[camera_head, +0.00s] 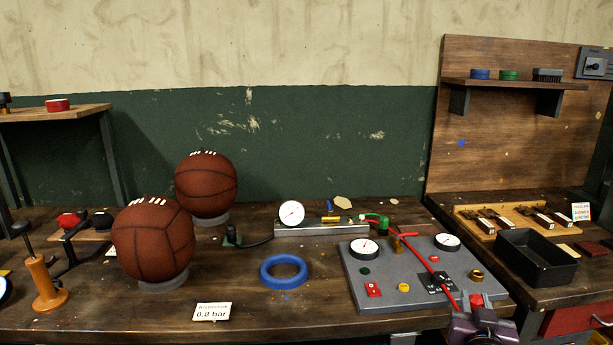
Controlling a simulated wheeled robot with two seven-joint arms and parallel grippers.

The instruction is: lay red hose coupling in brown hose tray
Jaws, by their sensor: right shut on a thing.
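My right gripper (482,308) is at the bottom right, over the front edge of the grey panel. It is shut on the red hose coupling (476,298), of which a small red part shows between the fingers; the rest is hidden. A red hose (424,262) runs from near the gripper across the panel toward a green and red fitting at the back. A light-brown wooden tray (473,225) with several small metal and wood pieces lies at the right back, apart from the gripper; I cannot tell for certain that it is the hose tray. My left gripper is not in view.
The grey panel (385,292) carries gauges and knobs. A black open box (540,262) stands in front of the wooden tray. Two brown balls (152,245) sit on stands at the left. A blue ring (283,270) lies mid-table, with clear wood around it.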

